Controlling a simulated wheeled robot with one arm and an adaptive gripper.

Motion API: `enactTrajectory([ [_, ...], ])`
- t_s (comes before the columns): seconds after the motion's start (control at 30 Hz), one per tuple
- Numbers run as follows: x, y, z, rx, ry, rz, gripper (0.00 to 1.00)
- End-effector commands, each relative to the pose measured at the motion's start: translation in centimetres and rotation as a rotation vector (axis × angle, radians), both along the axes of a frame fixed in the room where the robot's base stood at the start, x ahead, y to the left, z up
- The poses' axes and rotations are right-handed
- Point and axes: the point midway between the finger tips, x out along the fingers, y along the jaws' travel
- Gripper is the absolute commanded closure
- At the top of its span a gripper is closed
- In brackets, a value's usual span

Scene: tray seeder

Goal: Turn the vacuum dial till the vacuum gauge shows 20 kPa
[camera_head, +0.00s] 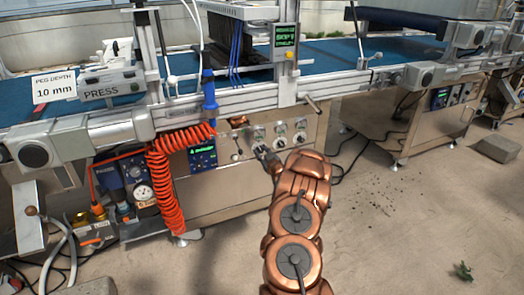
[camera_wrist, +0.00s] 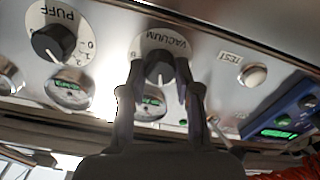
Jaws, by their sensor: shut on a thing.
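The vacuum dial (camera_wrist: 159,68) is a dark knob on a white disc marked VACUUM, upside down in the wrist view. My gripper (camera_wrist: 158,76) is shut on the knob, with one finger on each side. The vacuum gauge (camera_wrist: 152,105) is a small round window with green in it, just below the dial in that view and partly behind the fingers. Its reading is too small to make out. In the head view, my gripper (camera_head: 262,153) reaches the leftmost knob on the metal panel, and the gauge (camera_head: 259,133) sits above it.
A PUFF dial (camera_wrist: 54,43) with its own gauge (camera_wrist: 69,89) is beside the vacuum dial. A TEST button (camera_wrist: 253,75) and a blue display unit (camera_wrist: 295,115) are on the other side. An orange coiled hose (camera_head: 167,180) hangs left of the panel.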

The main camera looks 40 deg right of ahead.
Motion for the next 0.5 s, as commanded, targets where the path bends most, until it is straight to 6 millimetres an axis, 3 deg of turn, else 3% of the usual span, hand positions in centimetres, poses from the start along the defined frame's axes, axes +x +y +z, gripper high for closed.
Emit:
enactTrajectory([
  [0.2,0.02,-0.05,0.16,-0.001,-0.003,-0.001,1.00],
  [0.23,0.03,-0.05,0.17,-0.001,-0.003,-0.001,0.65],
  [0.43,0.04,-0.01,0.10,0.000,-0.002,0.000,0.44],
  [0.5,0.03,0.00,0.09,0.000,-0.002,0.001,0.43],
])
